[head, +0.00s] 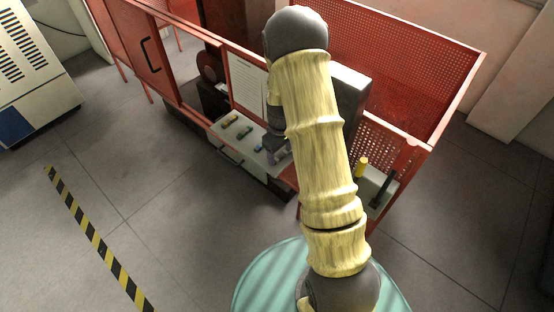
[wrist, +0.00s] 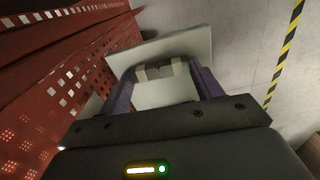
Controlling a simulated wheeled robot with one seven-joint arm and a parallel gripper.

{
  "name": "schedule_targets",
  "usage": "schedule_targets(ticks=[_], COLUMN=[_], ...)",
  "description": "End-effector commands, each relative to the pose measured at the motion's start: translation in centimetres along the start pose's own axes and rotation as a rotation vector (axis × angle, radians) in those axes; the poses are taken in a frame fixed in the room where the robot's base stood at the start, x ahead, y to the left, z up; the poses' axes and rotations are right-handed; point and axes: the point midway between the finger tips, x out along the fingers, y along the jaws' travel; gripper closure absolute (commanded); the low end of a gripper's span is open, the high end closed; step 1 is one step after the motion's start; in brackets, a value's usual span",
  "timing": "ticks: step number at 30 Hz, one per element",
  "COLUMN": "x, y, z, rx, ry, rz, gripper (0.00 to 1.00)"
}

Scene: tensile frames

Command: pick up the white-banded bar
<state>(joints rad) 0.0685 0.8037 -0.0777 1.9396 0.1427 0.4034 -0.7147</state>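My gripper (wrist: 162,72) shows in the wrist view with its two purple-grey fingers wide apart. A dark bar with pale bands (wrist: 165,69) lies across the gap between the fingertips, over a pale surface. I cannot tell whether the fingers touch it. In the head view, my gripper (head: 278,150) is low over the right end of the pale tray, partly behind my arm. The banded bar cannot be made out there, hidden by the gripper or too small.
Several other small bars (head: 246,132) lie on the pale tray (head: 232,147) left of my gripper. A red mesh guard (head: 400,65) stands behind and to the right. A yellow cylinder (head: 361,166) stands at the right. The floor at left is open, with a striped line (head: 95,236).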

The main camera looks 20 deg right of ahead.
Motion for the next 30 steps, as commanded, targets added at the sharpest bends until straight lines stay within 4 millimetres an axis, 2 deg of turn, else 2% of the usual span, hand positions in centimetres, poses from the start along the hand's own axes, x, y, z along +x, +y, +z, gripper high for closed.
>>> schedule_targets(ticks=[8,13,17,24,25,30], x=[-0.1,-1.1,-3.0,-7.4,-7.7,-7.2], y=[0.0,-0.4,-0.4,-0.4,-0.6,-4.5], z=[0.0,0.0,-0.1,0.0,0.0,0.3], rx=[0.000,-0.002,0.000,0.000,-0.001,-0.006], ry=[0.000,0.001,0.003,0.003,0.002,-0.002], rz=[0.000,0.000,0.001,0.002,0.001,-0.001], gripper=[0.72,0.72,0.72,0.72,0.72,0.72])
